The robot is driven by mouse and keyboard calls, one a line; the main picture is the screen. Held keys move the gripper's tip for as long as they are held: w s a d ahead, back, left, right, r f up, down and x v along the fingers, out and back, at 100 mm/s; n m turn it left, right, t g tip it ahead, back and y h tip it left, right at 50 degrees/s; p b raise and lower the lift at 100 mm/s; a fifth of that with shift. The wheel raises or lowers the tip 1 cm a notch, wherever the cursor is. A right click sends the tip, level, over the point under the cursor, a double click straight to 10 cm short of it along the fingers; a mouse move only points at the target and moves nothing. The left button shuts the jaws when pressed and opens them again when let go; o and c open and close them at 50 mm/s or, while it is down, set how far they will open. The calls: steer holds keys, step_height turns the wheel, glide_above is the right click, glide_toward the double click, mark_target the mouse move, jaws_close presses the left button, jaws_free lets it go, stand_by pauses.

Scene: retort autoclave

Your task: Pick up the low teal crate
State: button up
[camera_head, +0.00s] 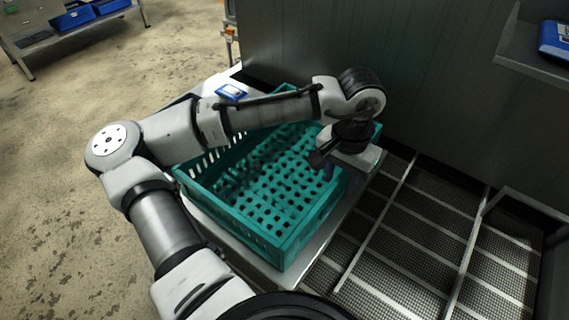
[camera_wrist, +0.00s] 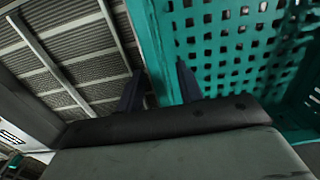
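The low teal crate (camera_head: 262,228) sits on a light metal surface in the head view, upright and empty, with a perforated floor and slotted walls. My arm crosses above it and hides part of its far side. My gripper (camera_head: 322,167) is at the crate's right-hand side, pointing down. In the wrist view, the two dark fingers of my gripper (camera_wrist: 160,82) stand apart. The crate's teal rim (camera_wrist: 157,40) runs between them, with the perforated inside to the right. A small gap shows beside the left finger, and I see no firm grip on the wall.
A slatted mesh floor (camera_head: 410,262) lies right of the crate. A grey metal wall (camera_head: 420,70) rises behind. A small blue-and-white item (camera_head: 231,92) lies beyond the crate. A shelf (camera_head: 530,62) with a blue object juts out at upper right. Open concrete floor is at left.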

steer(key=shift+f, duration=1.25)
jaws_close()
steer(key=shift+r, duration=0.1)
